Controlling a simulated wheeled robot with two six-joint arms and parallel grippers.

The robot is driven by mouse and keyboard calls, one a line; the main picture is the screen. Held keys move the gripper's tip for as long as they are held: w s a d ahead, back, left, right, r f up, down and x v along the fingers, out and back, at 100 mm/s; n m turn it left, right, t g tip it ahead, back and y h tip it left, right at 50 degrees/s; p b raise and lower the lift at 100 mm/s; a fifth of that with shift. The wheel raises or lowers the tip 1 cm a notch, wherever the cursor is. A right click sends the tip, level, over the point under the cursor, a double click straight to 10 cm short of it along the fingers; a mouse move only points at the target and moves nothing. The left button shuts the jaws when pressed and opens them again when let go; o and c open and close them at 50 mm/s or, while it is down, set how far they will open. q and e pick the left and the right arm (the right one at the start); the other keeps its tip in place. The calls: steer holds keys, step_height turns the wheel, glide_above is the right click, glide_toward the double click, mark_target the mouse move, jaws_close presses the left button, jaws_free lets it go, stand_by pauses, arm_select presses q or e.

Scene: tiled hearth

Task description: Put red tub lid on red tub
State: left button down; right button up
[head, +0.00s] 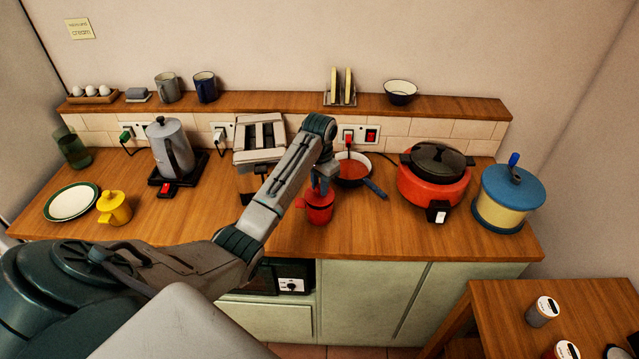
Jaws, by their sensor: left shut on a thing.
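The red tub (319,214) stands on the wooden counter near its front edge, at the middle of the head view. My left gripper (322,187) points down right over it and is shut on a small red piece at the tub's top, which looks like the red tub lid (318,198). The fingers and the arm hide part of it. I cannot tell whether the lid rests on the rim or is held just above it. My right gripper is not in view.
A red pan (353,169) with a blue handle lies close behind the tub. A toaster (259,140) stands behind my forearm, and a red cooker (433,178) and a blue-lidded pot (508,197) stand right. A yellow tub (114,208) is at left. Counter right of the red tub is clear.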

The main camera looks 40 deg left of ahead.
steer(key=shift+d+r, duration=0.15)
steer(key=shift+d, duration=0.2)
arm_select(q)
steer(key=shift+f, duration=0.1)
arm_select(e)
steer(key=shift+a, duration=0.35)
arm_select(q)
steer(key=shift+f, duration=0.95)
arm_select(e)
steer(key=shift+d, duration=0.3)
arm_select(q)
steer(key=shift+s+f, duration=0.1)
steer(key=shift+s, duration=0.05)
steer(key=c, duration=1.3)
jaws_free()
steer(key=shift+o, duration=0.8)
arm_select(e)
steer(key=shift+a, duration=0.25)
